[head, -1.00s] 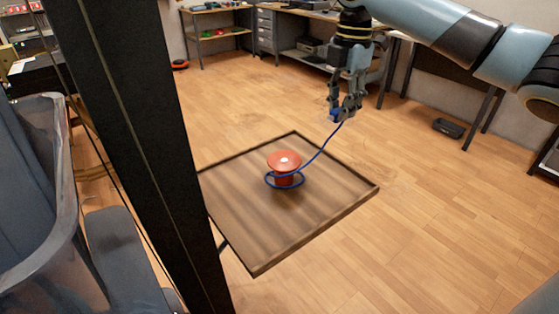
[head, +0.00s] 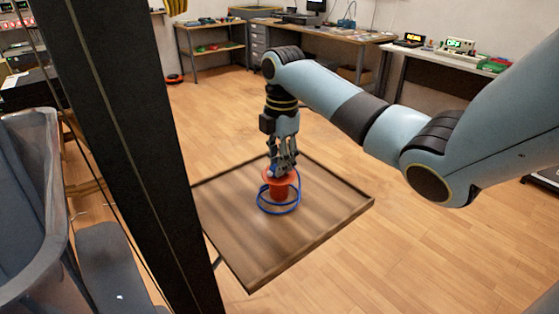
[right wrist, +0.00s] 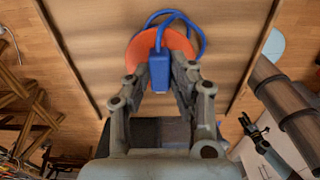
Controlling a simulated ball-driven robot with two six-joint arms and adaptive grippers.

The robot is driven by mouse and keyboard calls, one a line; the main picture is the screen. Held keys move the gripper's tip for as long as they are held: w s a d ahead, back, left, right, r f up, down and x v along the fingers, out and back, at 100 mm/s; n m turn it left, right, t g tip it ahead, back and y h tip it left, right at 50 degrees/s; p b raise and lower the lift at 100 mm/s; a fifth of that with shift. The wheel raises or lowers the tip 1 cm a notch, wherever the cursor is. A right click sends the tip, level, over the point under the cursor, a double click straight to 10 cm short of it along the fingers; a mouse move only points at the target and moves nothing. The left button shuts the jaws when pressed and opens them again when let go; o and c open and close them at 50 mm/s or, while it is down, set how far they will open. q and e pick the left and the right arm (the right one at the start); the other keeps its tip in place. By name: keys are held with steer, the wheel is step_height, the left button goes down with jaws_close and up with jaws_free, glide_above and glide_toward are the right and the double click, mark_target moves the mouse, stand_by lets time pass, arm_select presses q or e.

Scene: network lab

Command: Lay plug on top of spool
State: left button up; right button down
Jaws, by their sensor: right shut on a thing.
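The orange-red spool (head: 278,193) stands upright on the wooden table (head: 320,222). Its round top also shows in the right wrist view (right wrist: 178,42). The blue plug (right wrist: 159,75) is between the fingers of my right gripper (head: 281,169), which is shut on it and points down right over the spool top. Whether the plug touches the top I cannot tell. The blue cable (head: 279,213) loops around the lower spool and rises on the right to the plug. The fingers hide most of the plug in the head view.
The tabletop around the spool is bare, with a raised dark edge. Workbenches (head: 345,33) with equipment line the back wall, and open wooden floor lies between.

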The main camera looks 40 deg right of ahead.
steer(key=c, duration=1.2)
jaws_free()
steer(key=shift+f, duration=0.1)
steer(key=shift+o, duration=0.2)
